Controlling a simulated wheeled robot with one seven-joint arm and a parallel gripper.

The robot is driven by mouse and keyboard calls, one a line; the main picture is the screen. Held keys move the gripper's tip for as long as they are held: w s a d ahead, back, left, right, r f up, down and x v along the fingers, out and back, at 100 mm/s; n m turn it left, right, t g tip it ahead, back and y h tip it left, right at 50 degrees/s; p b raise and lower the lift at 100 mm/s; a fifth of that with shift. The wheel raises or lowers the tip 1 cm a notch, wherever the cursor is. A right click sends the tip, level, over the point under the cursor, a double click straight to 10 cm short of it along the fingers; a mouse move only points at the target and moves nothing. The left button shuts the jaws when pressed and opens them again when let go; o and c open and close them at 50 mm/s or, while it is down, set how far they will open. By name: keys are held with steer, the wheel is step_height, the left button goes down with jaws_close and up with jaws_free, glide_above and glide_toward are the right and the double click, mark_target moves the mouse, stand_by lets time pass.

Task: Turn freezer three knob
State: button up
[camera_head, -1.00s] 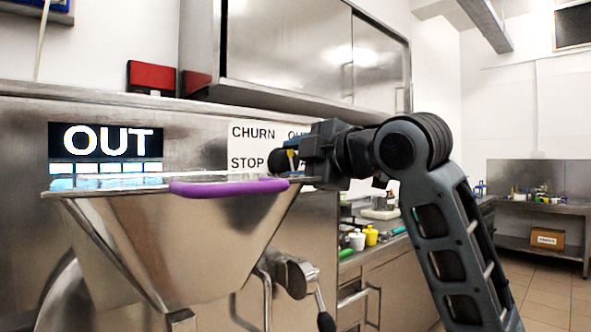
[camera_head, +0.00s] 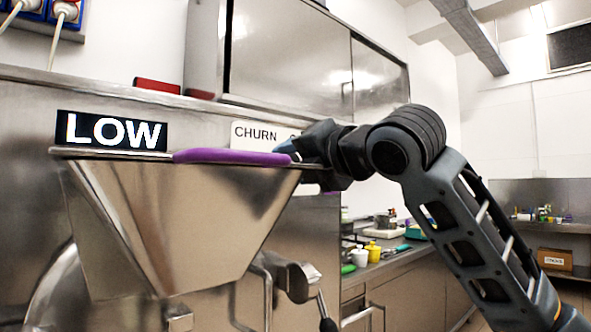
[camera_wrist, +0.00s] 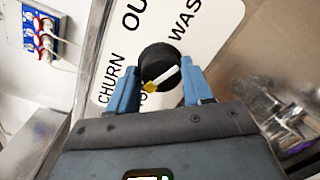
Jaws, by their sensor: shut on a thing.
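The freezer's knob (camera_wrist: 158,64) is a round black dial with a white bar and a yellow tip pointing to the lower left in the wrist view. My gripper (camera_wrist: 160,88) has its blue fingers on both sides of the knob and is shut on it. In the head view my gripper (camera_head: 288,148) reaches in from the right, behind the hopper's right rim, and the knob is hidden. A white label plate (camera_wrist: 208,22) around the knob reads CHURN, OUT and WASH; its lower word is mostly covered. The freezer's display (camera_head: 112,131) reads LOW.
A steel hopper (camera_head: 180,220) with a purple edge piece (camera_head: 230,156) stands just left of and below my gripper. A tap lever (camera_head: 322,305) hangs below. A steel cabinet (camera_head: 290,50) is above. The counter (camera_head: 385,262) at right holds cups and tools.

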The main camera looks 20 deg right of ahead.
steer(key=n, duration=0.1)
steer(key=n+b, duration=0.1)
steer(key=n, duration=0.2)
steer(key=shift+w+f+n, duration=0.1)
steer(key=shift+f+n, duration=0.15)
steer(key=shift+n, duration=0.15)
steer(key=shift+d, duration=0.1)
stand_by(0.3)
steer(key=o, duration=1)
steer(key=shift+r, duration=0.1)
steer(key=v, duration=0.7)
steer(key=shift+s+b, duration=0.3)
steer(key=shift+s, duration=0.1)
